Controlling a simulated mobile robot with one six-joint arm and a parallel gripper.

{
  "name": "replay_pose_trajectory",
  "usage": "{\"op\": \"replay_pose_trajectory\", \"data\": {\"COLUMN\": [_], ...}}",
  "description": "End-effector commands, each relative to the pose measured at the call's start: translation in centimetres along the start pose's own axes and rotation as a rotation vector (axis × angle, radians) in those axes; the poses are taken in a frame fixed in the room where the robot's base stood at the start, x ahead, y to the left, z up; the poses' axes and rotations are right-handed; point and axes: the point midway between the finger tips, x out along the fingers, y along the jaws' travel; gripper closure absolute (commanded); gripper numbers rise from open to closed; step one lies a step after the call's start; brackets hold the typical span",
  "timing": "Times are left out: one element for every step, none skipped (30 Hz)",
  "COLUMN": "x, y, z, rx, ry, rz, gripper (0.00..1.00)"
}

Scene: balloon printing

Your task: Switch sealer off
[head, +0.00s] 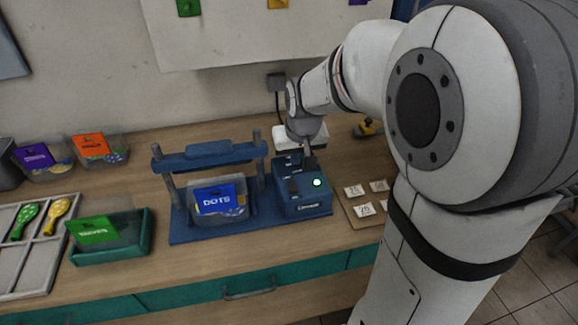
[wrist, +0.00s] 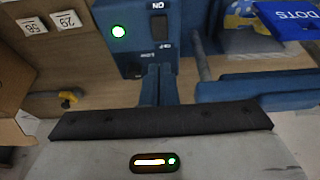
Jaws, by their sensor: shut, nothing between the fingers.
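The sealer is a blue press (head: 210,155) with a control box (head: 302,205) at its right end. A green lamp (head: 317,182) on the box is lit; it also shows lit in the wrist view (wrist: 119,31). A dark rocker switch (wrist: 159,32) sits beside it, between ON and OFF marks; which side is pressed I cannot tell. My gripper (head: 307,152) is at the back of the control box. In the wrist view my gripper (wrist: 159,72) is shut and empty, its tips close to the box near the LOW mark. Contact cannot be told.
A clear tub with a blue DOTS label (head: 217,200) stands under the press bar. Number tiles (head: 355,190) lie on a board right of the sealer. A green-labelled bin (head: 110,237) is at left. A yellow tool (head: 368,128) lies behind.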

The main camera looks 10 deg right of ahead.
Motion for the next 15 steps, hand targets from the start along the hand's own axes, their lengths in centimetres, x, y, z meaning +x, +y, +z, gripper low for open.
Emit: {"op": "replay_pose_trajectory", "data": {"x": [1.2, 1.9, 2.8, 3.4, 4.0, 4.8, 5.3, 5.8, 6.4, 6.9, 7.3, 7.8, 8.1, 8.4, 8.7], "y": [0.0, 0.0, 0.0, 0.0, 0.1, 0.1, 0.1, 0.1, 0.1, 0.1, 0.0, 0.0, 0.0, 0.0, 0.0], "z": [0.1, 0.1, 0.1, 0.2, 0.1, 0.1, 0.1, 0.1, 0.3, 0.4, 0.5, 0.6, 0.7, 0.7, 0.7], "rx": [0.000, 0.001, 0.001, 0.001, 0.001, 0.001, 0.001, 0.001, 0.001, 0.001, 0.001, 0.001, 0.001, 0.001, 0.001], "ry": [-0.007, -0.007, -0.007, -0.008, -0.006, -0.006, -0.006, -0.005, -0.006, -0.006, -0.006, -0.004, -0.005, -0.003, -0.002], "rz": [0.000, 0.000, 0.000, 0.000, 0.000, 0.000, 0.000, 0.000, 0.000, 0.000, 0.000, 0.000, 0.000, 0.000, 0.000], "gripper": [1.00, 1.00, 1.00, 1.00, 1.00, 1.00, 1.00, 1.00, 1.00, 1.00, 1.00, 1.00, 1.00, 1.00, 1.00]}}
